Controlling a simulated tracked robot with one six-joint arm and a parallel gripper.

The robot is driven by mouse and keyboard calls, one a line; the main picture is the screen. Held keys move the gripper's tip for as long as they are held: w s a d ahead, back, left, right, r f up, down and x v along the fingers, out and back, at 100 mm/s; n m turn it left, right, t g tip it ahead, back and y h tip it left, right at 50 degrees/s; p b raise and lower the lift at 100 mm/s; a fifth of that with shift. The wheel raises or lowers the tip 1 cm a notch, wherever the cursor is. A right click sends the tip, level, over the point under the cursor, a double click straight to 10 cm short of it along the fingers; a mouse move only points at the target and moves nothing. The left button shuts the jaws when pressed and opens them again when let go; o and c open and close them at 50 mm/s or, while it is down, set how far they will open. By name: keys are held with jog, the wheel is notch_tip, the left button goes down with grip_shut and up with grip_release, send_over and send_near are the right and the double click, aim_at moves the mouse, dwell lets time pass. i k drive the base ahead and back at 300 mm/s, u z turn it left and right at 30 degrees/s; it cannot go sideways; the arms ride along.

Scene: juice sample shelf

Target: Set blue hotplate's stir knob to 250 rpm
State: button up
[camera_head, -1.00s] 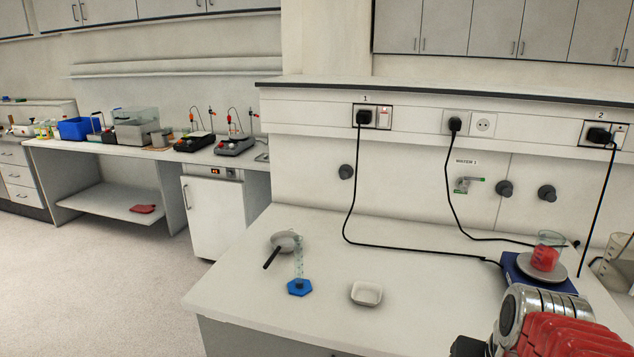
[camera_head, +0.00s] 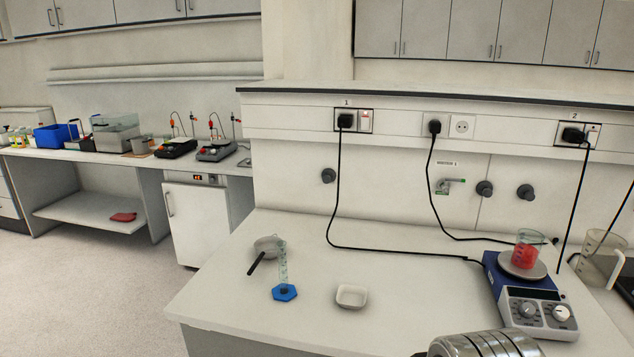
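The blue hotplate (camera_head: 509,290) stands at the right of the near bench, with a round pale plate on top. A beaker with red liquid (camera_head: 526,250) stands on that plate. Its grey front panel carries two round knobs, a left one (camera_head: 527,309) and a right white one (camera_head: 561,313). Which is the stir knob, and any rpm marks, are too small to tell. A silvery ribbed part of my arm shows at the bottom edge, in front of and below the hotplate. My gripper itself is not in view.
A measuring cylinder with a blue base (camera_head: 284,292), a white dish (camera_head: 351,297) and a pan-like dish with a black handle (camera_head: 268,245) stand on the bench. A clear jug (camera_head: 600,262) stands right of the hotplate. Black cords run from wall sockets. The bench's front middle is clear.

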aim_at(561, 312)
jog(key=z, duration=1.2)
